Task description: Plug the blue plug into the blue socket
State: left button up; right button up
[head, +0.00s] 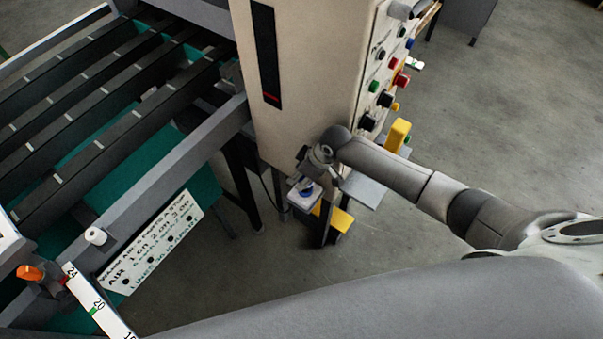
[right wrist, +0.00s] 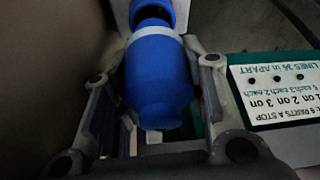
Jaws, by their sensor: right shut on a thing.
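The blue plug (right wrist: 155,88) fills the middle of the right wrist view, between the two fingers of my right gripper (right wrist: 154,72). The gripper is shut on its thick body. A pale ring crosses the plug toward its far end. Beyond the ring is a blue rounded part with a dark opening (right wrist: 151,13); I cannot tell whether this is the plug's front or the blue socket. In the head view my right gripper (head: 308,187) is low beside the beige cabinet, with a little blue showing at it. My left gripper is not in view.
The beige cabinet (head: 308,70) stands just behind the gripper, with buttons on its right side. A slatted machine (head: 110,110) with a lettered white sign (head: 152,243) is at left. A yellow part (head: 338,220) lies below the gripper. Open floor (head: 520,120) is at right.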

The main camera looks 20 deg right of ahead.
jog(key=shift+p, duration=0.4)
dwell(0.7)
jog(key=shift+f+b, duration=1.05)
jog(key=shift+f, duration=0.4)
jog(key=o, duration=1.1)
jog(key=shift+o, duration=0.2)
